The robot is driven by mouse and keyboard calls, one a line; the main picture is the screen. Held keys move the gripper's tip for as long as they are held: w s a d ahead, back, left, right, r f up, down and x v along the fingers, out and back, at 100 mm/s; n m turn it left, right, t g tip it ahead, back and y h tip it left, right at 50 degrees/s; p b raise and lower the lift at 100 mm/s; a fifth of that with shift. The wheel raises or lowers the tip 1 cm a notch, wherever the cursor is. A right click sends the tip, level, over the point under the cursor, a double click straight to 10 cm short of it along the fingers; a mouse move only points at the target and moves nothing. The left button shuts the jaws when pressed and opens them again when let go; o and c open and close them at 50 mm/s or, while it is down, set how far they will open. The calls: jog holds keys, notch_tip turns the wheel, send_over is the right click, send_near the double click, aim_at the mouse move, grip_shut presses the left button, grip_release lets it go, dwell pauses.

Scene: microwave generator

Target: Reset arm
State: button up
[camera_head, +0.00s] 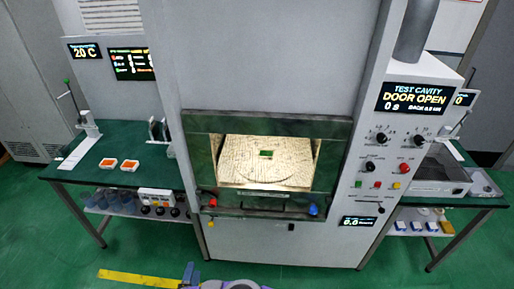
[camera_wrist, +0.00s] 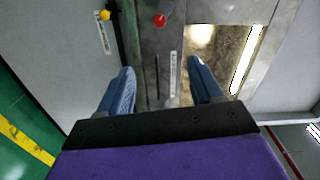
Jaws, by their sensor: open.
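My gripper (camera_wrist: 163,92) shows in the wrist view with its two blue fingers spread apart and nothing between them. It is in front of the microwave machine's lower front, with the red knob (camera_wrist: 160,20) ahead of the fingers. In the head view only part of my arm shows at the bottom edge, below the machine. The test cavity (camera_head: 225,160) is open and lit. A small green piece (camera_head: 266,153) lies inside on the round plate (camera_head: 262,174). The display (camera_head: 415,98) reads "DOOR OPEN".
A green-topped table (camera_head: 130,180) at the left holds two orange-and-white trays (camera_head: 108,162). Another table (camera_head: 470,200) stands at the right with a grey box (camera_head: 436,182) on it. Red (camera_head: 212,203) and blue (camera_head: 313,210) knobs sit below the cavity. A yellow floor strip (camera_head: 140,278) lies in front.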

jog(key=w+r+n+g+y+b, duration=0.15)
jog(key=w+r, duration=0.35)
jog(key=w, duration=0.6)
jog(key=w+r+n+g+y+b, duration=0.1)
jog(key=w+r+n+g+b, duration=0.3)
jog(key=w, duration=0.6)
jog(key=w+d+r+n+g, duration=0.3)
jog(key=d+r, duration=1)
jog(key=d, duration=0.2)
jog(key=s+d+r+n+g+b, duration=0.2)
jog(key=s+d+r, duration=0.2)
jog(key=s+d, duration=0.3)
jog(key=s+d+r+n+g+b, duration=0.1)
jog(key=s+d+r+n+g, duration=0.15)
jog(key=s+d, duration=0.5)
jog(key=s+d+r+n+g+b, duration=0.1)
jog(key=s+d+g, duration=0.1)
jog(key=s, duration=0.9)
jog(key=s+d+r+n+g+h+b, duration=0.1)
jog(key=s+d+g, duration=0.1)
jog(key=s, duration=1)
jog(key=s+d+r+n+g+b, duration=0.1)
jog(key=s+d, duration=0.3)
jog(key=s, duration=0.7)
jog(key=shift+s+d+n+g, duration=0.35)
jog(key=shift+n+g, duration=0.15)
jog(key=shift+g, duration=0.4)
jog(key=shift+r, duration=0.1)
